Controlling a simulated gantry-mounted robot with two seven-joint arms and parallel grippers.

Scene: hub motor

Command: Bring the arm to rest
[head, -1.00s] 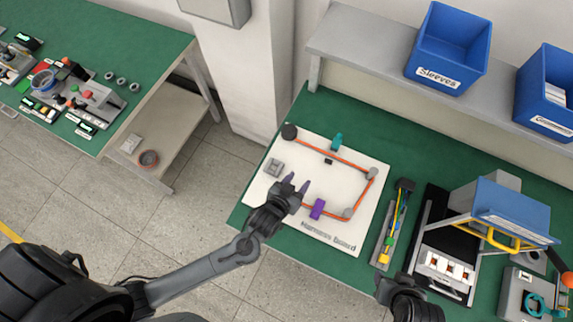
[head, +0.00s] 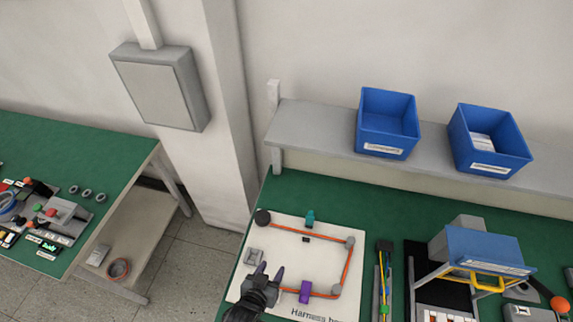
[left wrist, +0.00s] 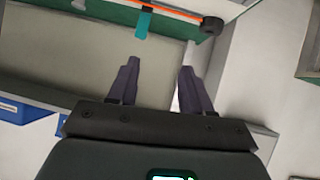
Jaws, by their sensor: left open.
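My left gripper (head: 268,276) is open and empty over the lower left part of the white harness board (head: 290,260). An orange cable (head: 348,268) runs round pegs on the board. A teal clip (head: 310,218) and a purple clip (head: 305,291) sit along it. In the left wrist view, my left gripper's two fingers (left wrist: 158,85) are apart with nothing between them. The teal clip (left wrist: 142,24), a dark round peg (left wrist: 211,26) and the orange cable (left wrist: 172,13) show beyond them. My right gripper is out of view.
Two blue bins (head: 388,122) (head: 488,140) stand on the grey shelf (head: 320,128) behind the bench. A blue-topped fixture (head: 482,252) and a tray with coloured wires (head: 383,285) are right of the board. Another green bench (head: 90,150) stands at left, with open floor between.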

